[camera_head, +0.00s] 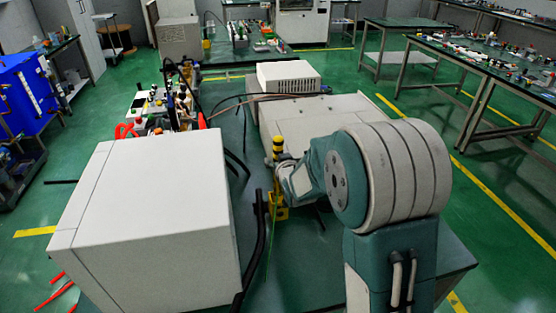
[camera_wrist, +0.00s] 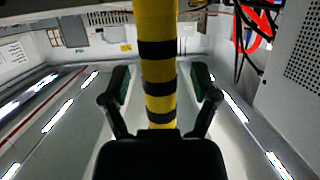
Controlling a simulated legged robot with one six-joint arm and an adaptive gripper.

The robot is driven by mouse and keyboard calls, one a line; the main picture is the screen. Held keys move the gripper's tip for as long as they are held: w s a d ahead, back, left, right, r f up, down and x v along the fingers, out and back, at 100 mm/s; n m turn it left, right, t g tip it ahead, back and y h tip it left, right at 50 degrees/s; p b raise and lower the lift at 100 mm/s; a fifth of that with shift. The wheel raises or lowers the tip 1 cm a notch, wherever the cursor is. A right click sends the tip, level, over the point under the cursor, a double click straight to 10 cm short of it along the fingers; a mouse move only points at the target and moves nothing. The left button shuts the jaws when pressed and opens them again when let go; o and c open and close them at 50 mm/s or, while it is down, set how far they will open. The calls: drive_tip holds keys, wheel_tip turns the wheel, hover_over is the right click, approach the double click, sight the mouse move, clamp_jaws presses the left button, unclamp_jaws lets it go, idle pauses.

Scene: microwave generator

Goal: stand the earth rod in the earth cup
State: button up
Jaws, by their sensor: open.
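The earth rod is yellow with black bands; its upper end (camera_head: 278,146) rises above my gripper in the head view. In the wrist view the rod (camera_wrist: 157,72) stands between my two fingers, with visible gaps on both sides. My gripper (camera_wrist: 160,85) is open around it; in the head view my gripper (camera_head: 276,176) hides the rod's middle. A yellow block (camera_head: 279,212), which looks like the earth cup, sits on the bench directly below. The rod looks upright. Whether its lower end is seated in the cup is hidden.
A large white cabinet (camera_head: 150,215) stands close on the left, and a long white housing (camera_head: 315,120) lies behind my gripper. Black cables (camera_head: 257,240) and a thin green-yellow line run along the gap between. A cluttered tray of parts (camera_head: 165,105) is at the back left.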

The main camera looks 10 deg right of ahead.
drive_tip(key=v, duration=1.1)
drive_tip(key=shift+s, duration=0.4)
drive_tip(key=shift+a+r, duration=0.1)
drive_tip(key=shift+r, duration=0.05)
drive_tip(key=s+r+g, duration=0.2)
drive_tip(key=s+g, duration=0.2)
drive_tip(key=s, duration=0.9)
drive_tip(key=s+r+g, duration=0.3)
drive_tip(key=s+g, duration=0.2)
drive_tip(key=s, duration=0.8)
drive_tip(key=shift+s+a+r+m+h, duration=0.2)
drive_tip(key=shift+s+a+m+h, duration=0.1)
drive_tip(key=shift+h, duration=0.1)
